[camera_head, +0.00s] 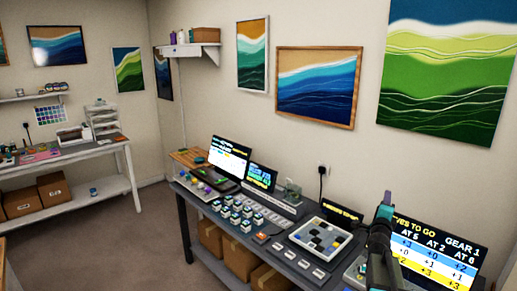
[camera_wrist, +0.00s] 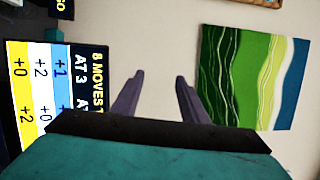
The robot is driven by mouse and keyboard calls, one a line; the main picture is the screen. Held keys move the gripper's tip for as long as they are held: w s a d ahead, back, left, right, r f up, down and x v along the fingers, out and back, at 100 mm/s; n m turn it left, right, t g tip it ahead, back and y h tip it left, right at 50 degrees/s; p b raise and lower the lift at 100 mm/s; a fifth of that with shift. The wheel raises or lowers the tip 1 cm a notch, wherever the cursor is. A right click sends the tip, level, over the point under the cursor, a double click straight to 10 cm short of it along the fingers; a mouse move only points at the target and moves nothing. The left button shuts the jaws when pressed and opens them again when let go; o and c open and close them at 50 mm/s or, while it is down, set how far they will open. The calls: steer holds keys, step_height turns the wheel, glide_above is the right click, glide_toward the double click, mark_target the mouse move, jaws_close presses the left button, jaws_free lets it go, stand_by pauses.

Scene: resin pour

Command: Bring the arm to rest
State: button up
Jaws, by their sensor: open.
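My gripper (camera_wrist: 156,90) shows in the wrist view with its two dark fingers spread apart. Nothing is between them, only the bare wall behind. In the head view my arm (camera_head: 382,250) rises at the front right, over the right end of the dark workbench (camera_head: 190,228). It stands in front of the left part of a display screen (camera_head: 450,262) with coloured rows of numbers. The fingertips are hard to make out in the head view. The same screen (camera_wrist: 60,95) shows turned sideways at the left of the wrist view.
The bench holds a tray of coloured tiles (camera_head: 320,240), several small jars (camera_head: 232,211), two more screens and a wooden board (camera_head: 188,158). Boxes (camera_head: 212,238) stand beneath it. A white table (camera_head: 75,155) is at the left. Paintings hang on the walls. Floor between the tables is clear.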

steer(key=w+a+f+n+g+y, duration=0.1)
steer(key=a+f+n+y, duration=0.45)
steer(key=a+f, duration=0.35)
steer(key=a+f+n+g+y, duration=0.1)
steer(key=a+f+n+y, duration=0.4)
steer(key=a, duration=0.7)
steer(key=s+a+f+n+g+y, duration=0.1)
steer(key=s+a+f+n+g, duration=0.7)
steer(key=s+a+f, duration=0.6)
steer(key=s+a+f+n+g+h, duration=0.1)
steer(key=s+a+f+n+g, duration=0.15)
steer(key=s+f, duration=0.35)
steer(key=s+a+f+n+g, duration=0.2)
steer(key=s+f+n+g, duration=0.15)
steer(key=s, duration=0.45)
steer(key=s+f+g+b, duration=0.1)
steer(key=s+f+b, duration=0.7)
steer(key=f, duration=0.6)
steer(key=s+f+g+b, duration=0.2)
steer(key=s+f+b, duration=0.7)
steer(key=f, duration=0.6)
steer(key=s+f+g+b, duration=0.1)
steer(key=s+f+b, duration=0.7)
steer(key=f, duration=0.7)
steer(key=shift+s+n+g+b, duration=0.15)
steer(key=shift+n+g+b, duration=0.25)
steer(key=shift+n+b, duration=0.05)
steer(key=shift+r, duration=0.1)
steer(key=shift+c, duration=0.2)
